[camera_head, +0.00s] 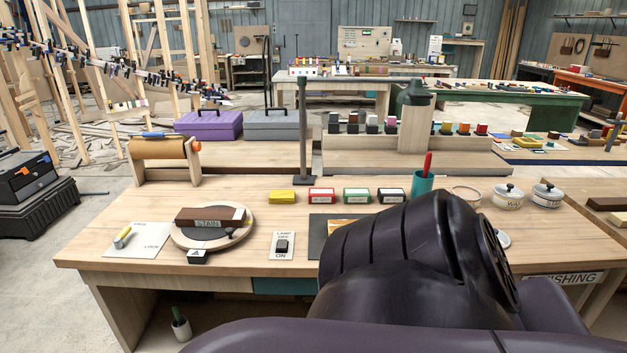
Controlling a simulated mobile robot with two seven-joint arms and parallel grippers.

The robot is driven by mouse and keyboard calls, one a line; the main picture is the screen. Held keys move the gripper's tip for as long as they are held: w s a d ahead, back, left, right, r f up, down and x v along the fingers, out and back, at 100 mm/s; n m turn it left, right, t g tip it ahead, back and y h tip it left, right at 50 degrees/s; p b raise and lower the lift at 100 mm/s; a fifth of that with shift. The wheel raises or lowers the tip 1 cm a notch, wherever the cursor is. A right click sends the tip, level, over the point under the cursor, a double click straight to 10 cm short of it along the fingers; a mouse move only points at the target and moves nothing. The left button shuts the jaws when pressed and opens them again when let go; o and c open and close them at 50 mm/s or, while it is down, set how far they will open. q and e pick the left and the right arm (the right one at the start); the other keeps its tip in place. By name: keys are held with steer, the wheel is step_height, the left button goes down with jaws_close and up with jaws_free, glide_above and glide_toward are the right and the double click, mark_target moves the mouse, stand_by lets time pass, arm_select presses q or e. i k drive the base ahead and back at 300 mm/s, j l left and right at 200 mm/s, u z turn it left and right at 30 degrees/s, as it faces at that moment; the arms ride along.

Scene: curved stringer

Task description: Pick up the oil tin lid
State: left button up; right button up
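Two round tins with lids and dark knobs stand at the right of the workbench: one marked WAX (508,197) and one at the far right (546,197) whose label I cannot read surely. A pale round rim (466,194), perhaps an open tin, shows left of them, its front hidden by my dark arm. A pale disc (503,239), possibly a loose lid, lies on the bench, partly hidden behind my arm. I cannot tell which of these is the oil tin lid. Neither gripper shows; large dark links of mine fill the lower middle and right.
The workbench (285,225) holds a turntable (212,238) with a stain block (210,217), a lamp switch (282,246), a teal cup (422,183), small coloured boxes (322,195) and a dark upright post (303,130). Bare wood lies between the turntable and the boxes.

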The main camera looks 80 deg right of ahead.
mark_target(504, 240)
steer(key=z, duration=3.5)
